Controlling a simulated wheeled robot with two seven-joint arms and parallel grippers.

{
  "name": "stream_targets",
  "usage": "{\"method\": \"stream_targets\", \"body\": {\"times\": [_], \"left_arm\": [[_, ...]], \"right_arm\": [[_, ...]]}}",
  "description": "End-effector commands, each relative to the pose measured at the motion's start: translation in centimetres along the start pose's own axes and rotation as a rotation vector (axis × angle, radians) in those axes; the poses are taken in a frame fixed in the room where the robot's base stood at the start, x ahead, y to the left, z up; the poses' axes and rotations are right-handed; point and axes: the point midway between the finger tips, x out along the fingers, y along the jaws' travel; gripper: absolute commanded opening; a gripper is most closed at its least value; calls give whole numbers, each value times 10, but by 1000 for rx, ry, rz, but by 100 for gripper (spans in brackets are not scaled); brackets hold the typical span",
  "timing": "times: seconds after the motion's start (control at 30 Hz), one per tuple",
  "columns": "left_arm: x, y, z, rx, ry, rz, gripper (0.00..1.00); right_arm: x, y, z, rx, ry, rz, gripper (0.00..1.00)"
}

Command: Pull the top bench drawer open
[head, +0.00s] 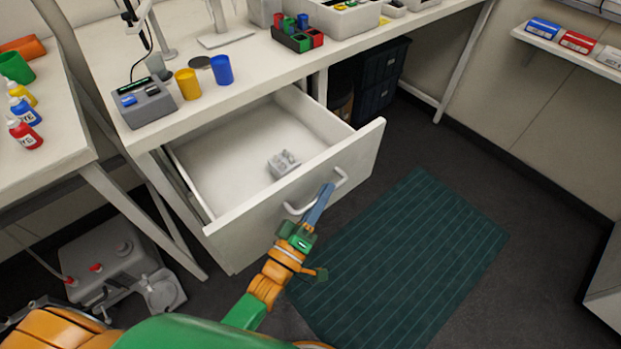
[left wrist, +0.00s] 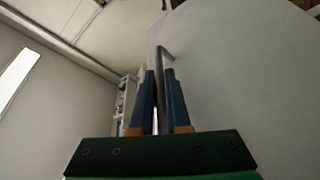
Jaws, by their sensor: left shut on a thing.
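The top bench drawer (head: 230,170) stands well open under the white bench in the head view. Its front panel (head: 365,150) faces me and carries a pale bar handle (head: 341,179). A small grey block-like item (head: 284,163) lies inside the drawer. My right gripper is not in view.
The bench top (head: 260,62) holds a grey device (head: 142,102), a yellow cup (head: 187,84), a blue cup (head: 221,70) and a coloured rack (head: 297,36). A green mat (head: 420,250) covers the floor at right. A grey pump-like unit (head: 108,262) sits low at left.

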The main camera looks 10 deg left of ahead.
Motion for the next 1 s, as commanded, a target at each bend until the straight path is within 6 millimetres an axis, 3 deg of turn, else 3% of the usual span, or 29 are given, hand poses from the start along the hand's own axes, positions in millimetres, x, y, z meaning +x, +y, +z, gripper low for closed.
{"method": "stream_targets", "body": {"times": [0.2,0.63,0.67,0.73,1.0], "left_arm": [[-5,8,11,-1,-1,-1,0],[-6,8,13,0,-1,-1,0],[-6,8,13,0,-1,-1,23],[-6,8,13,0,-1,-1,42],[-6,9,13,0,-1,0,45]], "right_arm": [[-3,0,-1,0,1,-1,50],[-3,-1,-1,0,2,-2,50],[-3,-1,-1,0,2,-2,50],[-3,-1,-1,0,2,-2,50],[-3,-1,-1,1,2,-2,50]]}}
